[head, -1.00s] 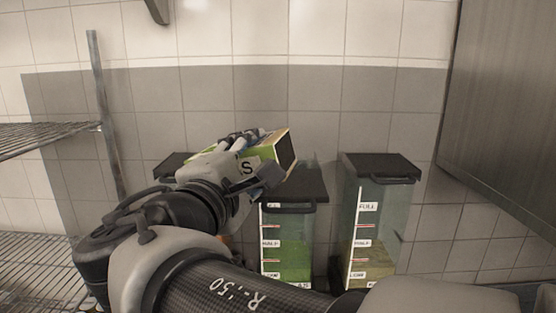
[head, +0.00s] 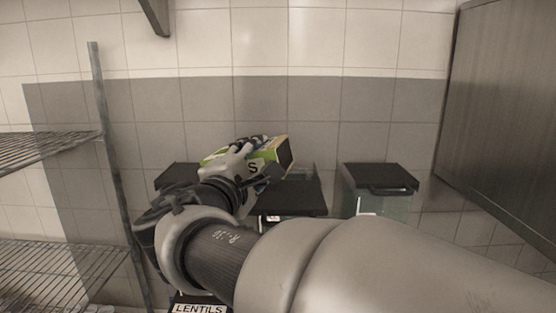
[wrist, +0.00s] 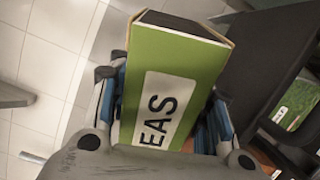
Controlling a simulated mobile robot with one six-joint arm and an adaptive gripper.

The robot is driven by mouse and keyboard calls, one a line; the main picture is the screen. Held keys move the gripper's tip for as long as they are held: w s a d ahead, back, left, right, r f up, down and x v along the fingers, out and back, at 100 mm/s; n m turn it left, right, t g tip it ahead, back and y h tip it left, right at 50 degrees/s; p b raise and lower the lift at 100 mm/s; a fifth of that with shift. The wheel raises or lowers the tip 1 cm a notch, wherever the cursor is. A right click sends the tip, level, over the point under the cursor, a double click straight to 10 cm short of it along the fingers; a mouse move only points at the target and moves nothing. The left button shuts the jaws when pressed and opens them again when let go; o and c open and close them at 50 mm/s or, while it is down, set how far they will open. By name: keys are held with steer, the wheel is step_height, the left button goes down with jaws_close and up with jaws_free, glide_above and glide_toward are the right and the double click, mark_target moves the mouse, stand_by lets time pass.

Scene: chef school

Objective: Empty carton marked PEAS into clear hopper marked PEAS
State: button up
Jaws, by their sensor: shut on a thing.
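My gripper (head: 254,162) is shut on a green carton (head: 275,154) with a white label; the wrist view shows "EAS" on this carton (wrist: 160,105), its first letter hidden. The carton lies tilted, with a dark end facing right; I cannot tell whether that end is open. It is above or in front of the middle hopper (head: 300,197), which has a black lid. Whether that lid is open is unclear. My arm hides most of this hopper's front and its name label.
A clear hopper with a black lid (head: 380,178) stands to the right, another black lid (head: 176,174) to the left. A LENTILS label (head: 198,309) shows below my arm. A wire rack (head: 50,145) is at left, a metal panel (head: 505,120) at right, a tiled wall behind.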

steer(key=shift+m, duration=0.5)
steer(key=w+p, duration=0.1)
steer(key=w, duration=0.3)
steer(key=w+p, duration=0.2)
steer(key=w, duration=0.3)
steer(key=w+p, duration=0.1)
steer(key=w, duration=0.3)
steer(key=shift+w+f, duration=0.25)
steer(key=shift+w+d+f+m+b, duration=0.15)
steer(key=shift+w+m+b, duration=0.35)
steer(key=shift+w, duration=1.4)
steer(key=shift+w+m+b, duration=0.15)
steer(key=shift+m+b, duration=0.25)
steer(key=shift+b, duration=0.15)
steer(key=shift+d+m+b, duration=0.2)
steer(key=shift+m+b, duration=0.3)
steer(key=shift+b, duration=0.75)
steer(key=shift+d+r+m+b, duration=0.15)
steer(key=shift+r+m+b, duration=0.1)
steer(key=shift+m+b, duration=0.4)
